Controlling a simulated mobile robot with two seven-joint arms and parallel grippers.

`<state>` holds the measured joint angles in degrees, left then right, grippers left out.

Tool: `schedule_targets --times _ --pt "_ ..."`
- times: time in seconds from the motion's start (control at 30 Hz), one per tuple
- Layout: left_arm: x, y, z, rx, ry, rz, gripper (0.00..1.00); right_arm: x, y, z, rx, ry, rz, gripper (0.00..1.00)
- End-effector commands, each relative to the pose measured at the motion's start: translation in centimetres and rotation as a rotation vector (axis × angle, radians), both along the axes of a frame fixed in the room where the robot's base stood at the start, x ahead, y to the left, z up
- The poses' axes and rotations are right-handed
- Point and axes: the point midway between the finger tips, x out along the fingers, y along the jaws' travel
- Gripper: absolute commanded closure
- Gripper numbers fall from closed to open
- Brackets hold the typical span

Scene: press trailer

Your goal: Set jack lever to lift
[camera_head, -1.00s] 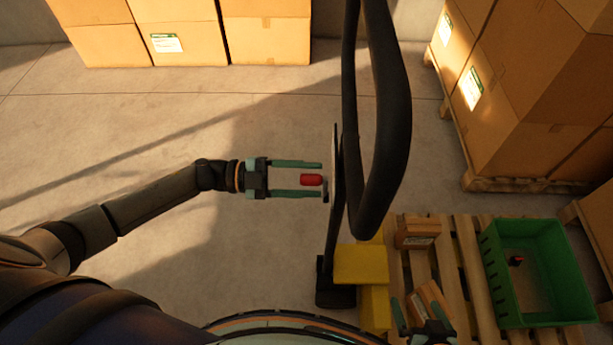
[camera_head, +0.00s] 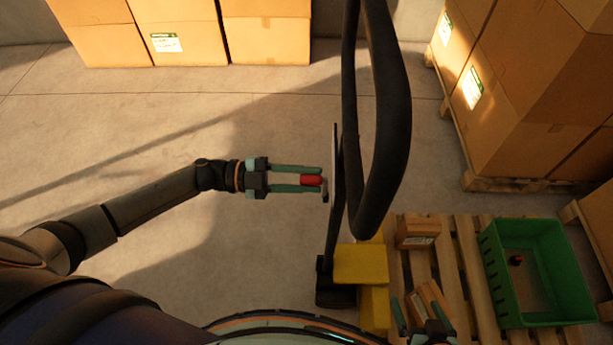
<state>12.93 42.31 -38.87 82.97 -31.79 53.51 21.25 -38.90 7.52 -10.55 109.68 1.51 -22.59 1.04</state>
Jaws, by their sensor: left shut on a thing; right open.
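The jack lever shows as a small red grip (camera_head: 311,181) beside the black jack handle loop (camera_head: 380,130), near the handle's thin dark shaft. My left gripper (camera_head: 308,180) reaches in from the left and is shut on the red grip, one finger on each side of it. My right gripper (camera_head: 421,325) is open at the bottom edge, beside a small cardboard box (camera_head: 429,299) on the pallet; it is partly cut off. The yellow jack body (camera_head: 361,264) sits below the handle.
A wooden pallet (camera_head: 463,262) at the lower right bears small boxes and a green crate (camera_head: 487,275) with a small dark and red thing (camera_head: 516,260) inside. Stacked cartons stand at the back (camera_head: 180,35) and right (camera_head: 530,80). The floor at left is clear.

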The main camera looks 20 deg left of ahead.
Motion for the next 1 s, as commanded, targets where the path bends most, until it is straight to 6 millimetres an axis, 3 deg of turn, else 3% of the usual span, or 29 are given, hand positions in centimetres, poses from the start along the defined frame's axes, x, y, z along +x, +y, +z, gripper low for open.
schedule_targets --times 0.67,1.0 --pt "-0.06 0.04 -0.02 0.004 -0.006 -0.001 1.0 0.0 -0.01 -0.01 0.0 0.0 0.0 0.0" --pt "-1.0 -0.2 -0.17 0.041 -0.138 -0.001 1.0 0.01 -0.01 -0.41 0.0 0.0 0.0 0.0"
